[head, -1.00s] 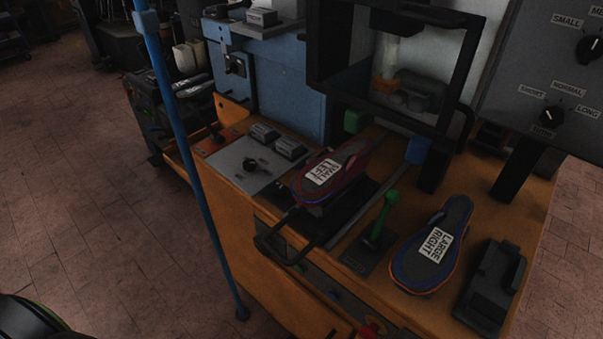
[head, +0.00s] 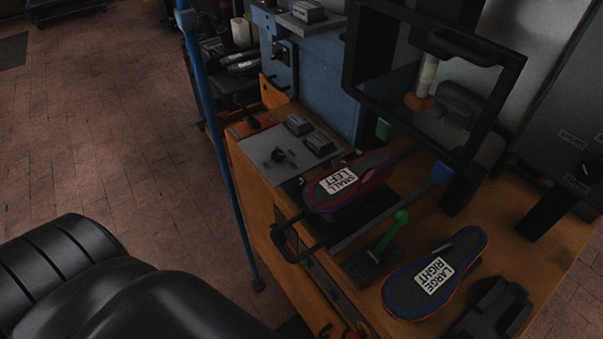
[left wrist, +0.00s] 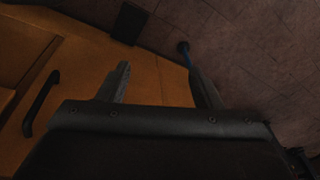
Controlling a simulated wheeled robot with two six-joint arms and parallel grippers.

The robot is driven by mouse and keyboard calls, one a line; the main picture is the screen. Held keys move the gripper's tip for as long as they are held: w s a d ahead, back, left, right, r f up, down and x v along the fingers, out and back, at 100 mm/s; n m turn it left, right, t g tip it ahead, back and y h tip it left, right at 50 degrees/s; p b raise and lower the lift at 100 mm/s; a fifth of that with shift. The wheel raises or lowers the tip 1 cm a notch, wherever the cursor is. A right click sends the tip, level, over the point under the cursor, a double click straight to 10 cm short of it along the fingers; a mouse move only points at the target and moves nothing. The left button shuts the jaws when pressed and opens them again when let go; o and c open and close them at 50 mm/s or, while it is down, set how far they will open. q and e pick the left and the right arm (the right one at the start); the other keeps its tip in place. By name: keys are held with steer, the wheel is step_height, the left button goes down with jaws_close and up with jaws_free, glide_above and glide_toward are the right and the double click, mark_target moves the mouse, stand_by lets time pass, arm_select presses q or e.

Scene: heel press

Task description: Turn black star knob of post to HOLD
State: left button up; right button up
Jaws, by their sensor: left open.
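A small black knob (head: 280,51) sits on the face of a blue upright unit at the back of the bench. I cannot tell which is the star knob, and no HOLD mark is readable. My left gripper (left wrist: 158,78) shows in the left wrist view, open and empty, its fingers wide apart. Orange bench panel and tiled floor lie beyond it, and neither knob shows there. The right gripper is in neither view.
A blue pole (head: 220,145) rises left of the bench. The floor at left is open.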

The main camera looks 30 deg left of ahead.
arm_select(q)
steer(key=w+r+p, duration=0.4)
steer(key=r, duration=1)
step_height(320, 180, up, 35)
steer(key=n+g+h+p, duration=0.1)
steer(key=n+g+p, duration=0.15)
steer(key=p, duration=0.65)
glide_above(299, 185)
steer(key=shift+n+t, duration=0.25)
step_height(299, 185, down, 17)
steer(key=b, duration=0.7)
steer(key=shift+r+b, duration=0.1)
steer(key=shift+b, duration=0.25)
steer(key=c, duration=1)
